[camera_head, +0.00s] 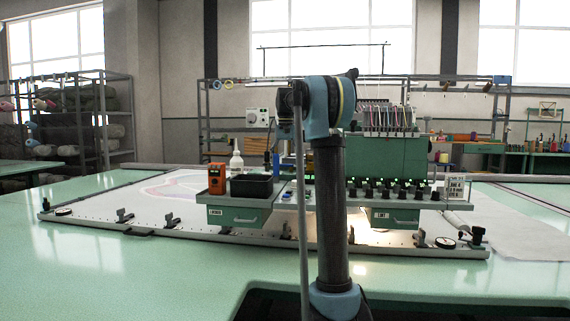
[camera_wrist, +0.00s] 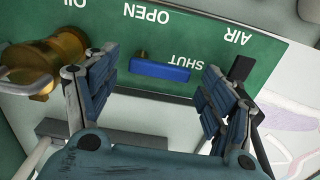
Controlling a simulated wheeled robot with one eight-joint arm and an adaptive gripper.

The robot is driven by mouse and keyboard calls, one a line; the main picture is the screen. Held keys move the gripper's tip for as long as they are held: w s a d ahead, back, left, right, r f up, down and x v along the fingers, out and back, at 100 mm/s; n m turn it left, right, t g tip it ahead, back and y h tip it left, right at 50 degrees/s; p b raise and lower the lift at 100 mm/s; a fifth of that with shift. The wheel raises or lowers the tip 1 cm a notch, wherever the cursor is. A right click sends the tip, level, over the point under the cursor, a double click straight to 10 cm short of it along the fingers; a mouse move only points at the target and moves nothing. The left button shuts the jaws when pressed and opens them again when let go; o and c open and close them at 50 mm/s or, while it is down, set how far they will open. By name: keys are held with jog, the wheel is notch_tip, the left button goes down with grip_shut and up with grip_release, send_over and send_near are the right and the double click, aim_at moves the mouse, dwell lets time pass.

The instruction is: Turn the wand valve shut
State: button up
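In the wrist view, a blue lever handle (camera_wrist: 160,70), apparently the valve's, lies roughly level on a green panel (camera_wrist: 205,32) with upside-down labels OIL, OPEN, SHUT and AIR. A small brass pivot shows at its left part, by OPEN; its right end lies by SHUT. My gripper (camera_wrist: 158,76) is open, one finger on each side of the lever, with gaps to both ends. Whether the fingertips reach the lever's depth I cannot tell. In the head view my arm stands before the machine, and I cannot make out the gripper there.
A brass cylinder (camera_wrist: 48,62) with a grey handle sits left of my left finger. In the head view, a tray with an orange device (camera_head: 217,178), a white bottle (camera_head: 237,163) and a black bin (camera_head: 251,187) is left of my arm. The green table's front left (camera_head: 110,265) is clear.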

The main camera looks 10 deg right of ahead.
notch_tip(320, 180, up, 12)
dwell(0.9)
jog(key=shift+f, duration=0.1)
